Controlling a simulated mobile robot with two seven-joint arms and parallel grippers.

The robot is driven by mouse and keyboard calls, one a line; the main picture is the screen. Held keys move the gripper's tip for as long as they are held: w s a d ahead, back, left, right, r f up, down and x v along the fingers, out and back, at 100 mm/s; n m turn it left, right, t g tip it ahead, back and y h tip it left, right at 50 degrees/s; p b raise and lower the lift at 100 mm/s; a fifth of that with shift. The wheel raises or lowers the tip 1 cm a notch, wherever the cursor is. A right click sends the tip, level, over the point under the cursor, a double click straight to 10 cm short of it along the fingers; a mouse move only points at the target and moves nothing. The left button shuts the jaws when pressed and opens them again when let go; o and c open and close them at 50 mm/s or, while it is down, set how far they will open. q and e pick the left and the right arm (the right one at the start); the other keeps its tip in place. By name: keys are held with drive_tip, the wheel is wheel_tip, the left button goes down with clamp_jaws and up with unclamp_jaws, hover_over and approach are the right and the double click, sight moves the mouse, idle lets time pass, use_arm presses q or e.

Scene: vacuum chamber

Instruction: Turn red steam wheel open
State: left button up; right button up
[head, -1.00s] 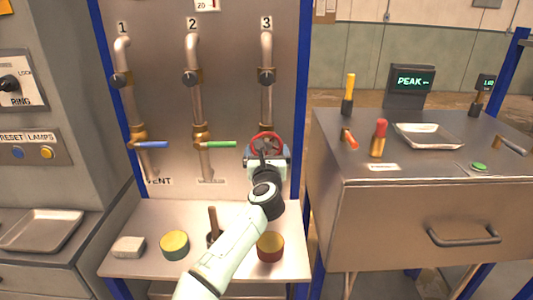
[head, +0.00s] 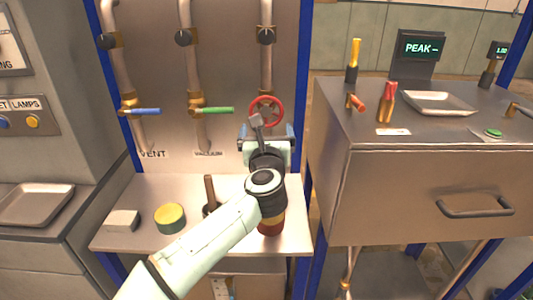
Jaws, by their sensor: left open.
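The red steam wheel (head: 279,104) is on the third pipe, on the steel panel, in the upper middle of the head view. My left gripper (head: 257,124) is at the wheel, in front of its lower left part. It is open, but its fingers overlap the rim and hub in the picture, and I cannot tell whether they touch the wheel. My left wrist hides what lies just below the wheel. My right gripper is not in view.
A blue lever (head: 145,111) and a green lever (head: 217,110) are on the other pipes. The shelf below holds a grey block (head: 122,221), a green-and-yellow tin (head: 170,218), a mortar with pestle (head: 210,190) and a red tin (head: 270,229) partly behind my arm. A steel cabinet (head: 430,180) stands at right.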

use_arm(q)
drive_tip(key=s+b, duration=0.1)
drive_tip(key=s, duration=0.4)
drive_tip(key=shift+s, duration=0.4)
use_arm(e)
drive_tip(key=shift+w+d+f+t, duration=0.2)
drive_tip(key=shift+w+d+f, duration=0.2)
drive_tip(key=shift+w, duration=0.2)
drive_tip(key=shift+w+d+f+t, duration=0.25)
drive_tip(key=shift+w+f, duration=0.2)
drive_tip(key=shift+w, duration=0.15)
